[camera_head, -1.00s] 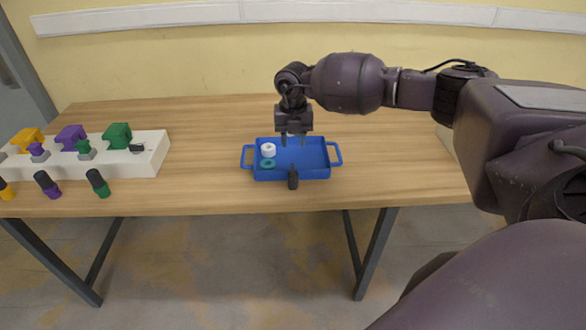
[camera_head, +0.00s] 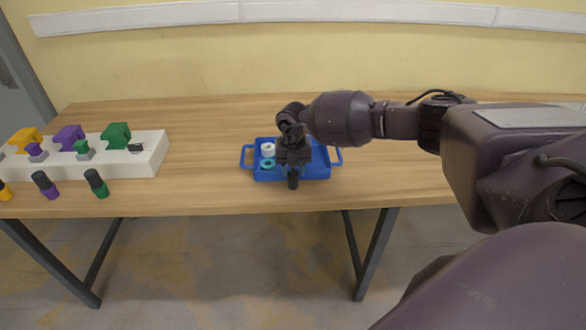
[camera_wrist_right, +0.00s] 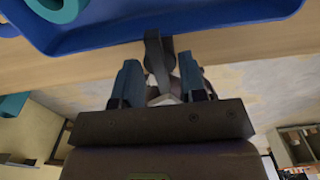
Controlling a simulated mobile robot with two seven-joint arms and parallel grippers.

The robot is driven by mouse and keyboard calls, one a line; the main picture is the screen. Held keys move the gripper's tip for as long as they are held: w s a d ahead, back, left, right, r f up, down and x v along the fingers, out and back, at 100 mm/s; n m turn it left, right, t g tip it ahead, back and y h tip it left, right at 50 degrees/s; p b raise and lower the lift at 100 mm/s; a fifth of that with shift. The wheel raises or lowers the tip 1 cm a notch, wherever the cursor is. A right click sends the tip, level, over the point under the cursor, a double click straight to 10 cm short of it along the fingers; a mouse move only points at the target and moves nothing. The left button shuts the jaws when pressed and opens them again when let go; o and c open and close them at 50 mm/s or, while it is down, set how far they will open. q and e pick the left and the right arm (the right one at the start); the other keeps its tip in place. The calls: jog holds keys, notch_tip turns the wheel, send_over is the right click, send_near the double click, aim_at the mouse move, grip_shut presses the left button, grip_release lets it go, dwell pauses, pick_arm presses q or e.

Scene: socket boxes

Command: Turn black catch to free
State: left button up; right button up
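A black catch (camera_head: 293,182) shows at the front wall of the blue tray (camera_head: 323,174); its upper part is hidden by my gripper. My right gripper (camera_head: 293,163) is right above the tray's front edge in the head view. In the right wrist view, its two fingers (camera_wrist_right: 160,75) stand apart, one on each side of the dark catch (camera_wrist_right: 154,55). I cannot tell whether either finger touches it. A white ring (camera_head: 267,148) and a teal ring (camera_head: 268,164) lie in the tray's left part. My left gripper is not in view.
A white block (camera_head: 148,163) with orange, purple and green parts stands on the left of the table. A small black piece (camera_head: 136,147) is on its right end. Several dark-topped coloured pegs (camera_head: 96,183) are in front of it. The table between block and tray is clear.

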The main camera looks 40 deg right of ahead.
grip_shut()
